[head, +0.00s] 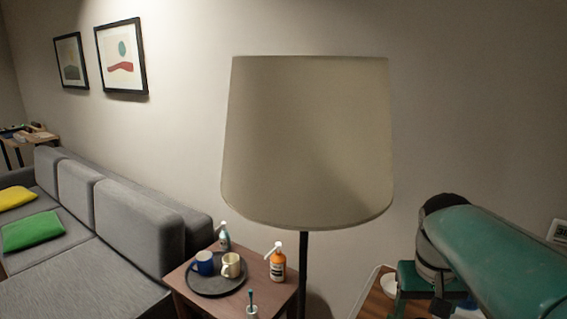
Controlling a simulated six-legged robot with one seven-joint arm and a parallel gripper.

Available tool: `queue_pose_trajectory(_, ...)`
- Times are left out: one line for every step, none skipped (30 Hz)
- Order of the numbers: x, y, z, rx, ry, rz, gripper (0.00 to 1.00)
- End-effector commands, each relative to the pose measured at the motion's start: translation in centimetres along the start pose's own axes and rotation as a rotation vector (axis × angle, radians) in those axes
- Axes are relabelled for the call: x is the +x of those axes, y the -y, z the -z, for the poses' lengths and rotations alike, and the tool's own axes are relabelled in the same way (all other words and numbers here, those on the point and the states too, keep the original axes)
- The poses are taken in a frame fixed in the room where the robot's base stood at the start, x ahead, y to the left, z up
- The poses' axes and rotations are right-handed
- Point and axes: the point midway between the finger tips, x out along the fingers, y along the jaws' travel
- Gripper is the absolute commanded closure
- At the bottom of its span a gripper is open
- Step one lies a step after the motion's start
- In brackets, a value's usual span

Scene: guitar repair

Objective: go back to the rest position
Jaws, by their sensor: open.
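My gripper does not show in the head view. A large teal rounded part with a dark band fills the lower right and looks like part of my own body; no fingers can be made out on it. The rest position itself is not marked by anything visible.
A floor lamp with a beige shade (308,140) stands in the centre. Below it, a wooden side table (190,302) bears a dark tray (215,289) with a blue mug (203,263) and a cream mug (231,265), plus an orange bottle (277,263). A grey sofa (130,225) is left.

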Motion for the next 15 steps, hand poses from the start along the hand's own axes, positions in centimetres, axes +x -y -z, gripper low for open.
queue_pose_trajectory(-0.5,1.3,-1.3,-0.021,-0.042,0.003,0.33)
queue_pose_trajectory(-0.7,2.0,-2.0,-0.030,-0.066,0.006,0.33)
queue_pose_trajectory(-0.9,2.8,-2.9,-0.041,-0.099,0.010,0.33)
queue_pose_trajectory(-1.0,3.4,-3.7,-0.050,-0.123,0.015,0.33)
queue_pose_trajectory(-1.1,4.0,-4.3,-0.059,-0.148,0.020,0.33)
queue_pose_trajectory(-1.2,4.8,-5.3,-0.071,-0.179,0.028,0.33)
queue_pose_trajectory(-1.2,5.3,-6.0,-0.079,-0.202,0.035,0.33)
queue_pose_trajectory(-1.2,5.8,-6.7,-0.088,-0.227,0.043,0.33)
queue_pose_trajectory(-1.1,6.5,-7.6,-0.098,-0.257,0.054,0.33)
queue_pose_trajectory(-1.0,6.9,-8.2,-0.104,-0.278,0.063,0.33)
queue_pose_trajectory(-0.9,7.3,-8.8,-0.111,-0.297,0.071,0.33)
queue_pose_trajectory(-0.8,7.7,-9.4,-0.119,-0.320,0.081,0.33)
queue_pose_trajectory(-0.7,8.0,-9.9,-0.125,-0.335,0.088,0.33)
queue_pose_trajectory(-0.6,8.2,-10.2,-0.129,-0.348,0.094,0.33)
queue_pose_trajectory(-0.5,8.4,-10.7,-0.133,-0.362,0.101,0.33)
